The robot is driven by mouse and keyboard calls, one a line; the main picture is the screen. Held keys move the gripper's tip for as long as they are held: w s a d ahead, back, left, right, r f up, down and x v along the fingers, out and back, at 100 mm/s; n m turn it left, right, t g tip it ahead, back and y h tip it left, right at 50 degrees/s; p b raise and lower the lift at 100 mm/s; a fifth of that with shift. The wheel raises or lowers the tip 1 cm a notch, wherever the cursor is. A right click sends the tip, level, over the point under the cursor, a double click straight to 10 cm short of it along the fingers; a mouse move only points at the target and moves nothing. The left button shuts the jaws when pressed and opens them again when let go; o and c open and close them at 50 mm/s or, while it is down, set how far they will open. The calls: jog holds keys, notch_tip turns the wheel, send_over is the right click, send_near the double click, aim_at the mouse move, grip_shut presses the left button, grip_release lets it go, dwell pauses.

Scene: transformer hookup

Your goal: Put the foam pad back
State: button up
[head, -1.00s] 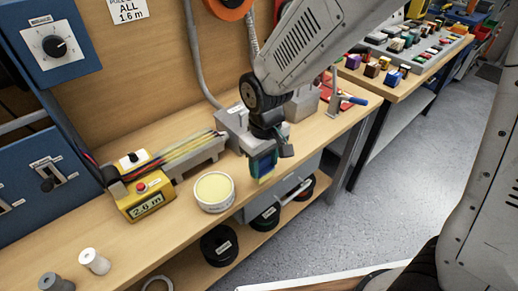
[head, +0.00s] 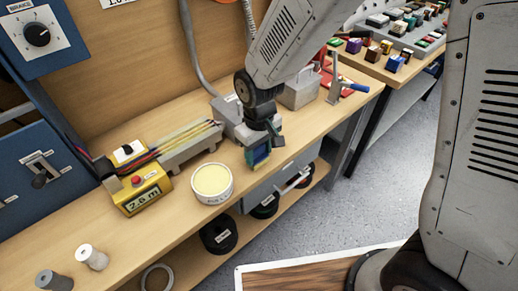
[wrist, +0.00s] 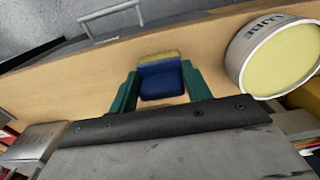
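My gripper (head: 258,150) hangs over the bench, to the right of the lube tub. Its green fingers also show in the wrist view (wrist: 161,85). It is shut on a blue block with a yellow edge, which looks like the foam pad (wrist: 160,78); the pad also shows in the head view (head: 260,155). The fingers press its two sides, and its yellow edge points away from the gripper. The white lube tub (head: 212,188) stands open on the bench with a pale yellow fill; it shows at the right in the wrist view (wrist: 282,58).
A yellow length counter (head: 140,190) and a grey tray of coloured wires (head: 190,148) stand left of the tub. A grey metal box (head: 300,88) stands behind my gripper. Black spools (head: 218,235) lie on the lower shelf. The bench (head: 150,235) is clear in front of the counter.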

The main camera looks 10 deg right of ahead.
aim_at(259, 149)
jog(key=o, duration=0.4)
jog(key=shift+c, duration=0.2)
notch_tip(259, 149, up, 12)
jog(key=s+d+r+m, duration=0.2)
jog(key=s+d+r, duration=0.15)
jog(key=d, duration=0.25)
jog(key=s+d+r+m, duration=0.1)
jog(key=s+d+r, duration=0.25)
jog(key=d, duration=0.25)
jog(key=s+d+r+m+t, duration=0.1)
jog(key=s+d+r+m, duration=0.2)
jog(key=s+d, duration=0.5)
jog(key=s, duration=0.4)
jog(key=shift+d+r+m, duration=0.15)
jog(key=shift+d+m, duration=0.1)
jog(key=shift+m, duration=0.15)
